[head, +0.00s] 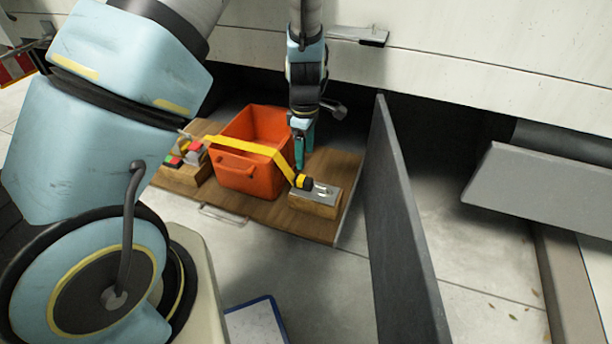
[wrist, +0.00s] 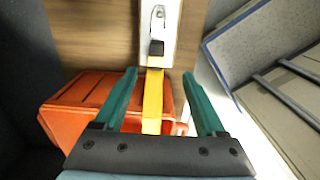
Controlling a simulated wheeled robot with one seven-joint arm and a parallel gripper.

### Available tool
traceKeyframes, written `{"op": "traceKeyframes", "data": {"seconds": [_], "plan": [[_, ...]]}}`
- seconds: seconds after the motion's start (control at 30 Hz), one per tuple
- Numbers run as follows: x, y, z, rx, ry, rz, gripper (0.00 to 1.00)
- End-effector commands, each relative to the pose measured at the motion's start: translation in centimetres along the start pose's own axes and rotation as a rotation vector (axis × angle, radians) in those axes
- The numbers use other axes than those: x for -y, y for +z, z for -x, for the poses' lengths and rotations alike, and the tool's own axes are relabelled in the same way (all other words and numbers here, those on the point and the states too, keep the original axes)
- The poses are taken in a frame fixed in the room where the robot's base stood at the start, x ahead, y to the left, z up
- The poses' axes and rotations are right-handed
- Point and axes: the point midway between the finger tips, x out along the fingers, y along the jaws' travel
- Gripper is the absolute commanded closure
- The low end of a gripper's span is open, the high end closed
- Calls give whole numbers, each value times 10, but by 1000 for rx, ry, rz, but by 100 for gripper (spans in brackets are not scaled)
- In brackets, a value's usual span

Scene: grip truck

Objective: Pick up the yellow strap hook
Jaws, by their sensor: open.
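The yellow strap hook (head: 303,181) is a yellow strap with a dark end piece. The strap (head: 245,146) runs across the orange crate (head: 249,178), and its dark end rests at a metal plate (head: 325,192) on a wooden block. In the wrist view the strap (wrist: 153,98) runs between my fingers, and its dark end (wrist: 156,47) lies beyond the fingertips.
The crate stands on a wooden board (head: 270,212) under the pale truck side (head: 480,55). A dark upright panel (head: 400,230) stands right of the board. Small coloured items (head: 184,154) sit left of the crate. A clipboard (head: 255,322) lies on the floor in front.

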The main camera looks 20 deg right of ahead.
Motion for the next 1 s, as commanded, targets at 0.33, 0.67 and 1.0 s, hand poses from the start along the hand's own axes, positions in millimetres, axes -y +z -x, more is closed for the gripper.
{"op": "traceKeyframes", "data": {"seconds": [0.33, 0.67, 1.0], "plan": [[0, 3, -42, -1, -4, 7, 28], [1, 2, -70, -1, -4, 6, 28], [1, 2, -110, 0, -1, 6, 28]]}}
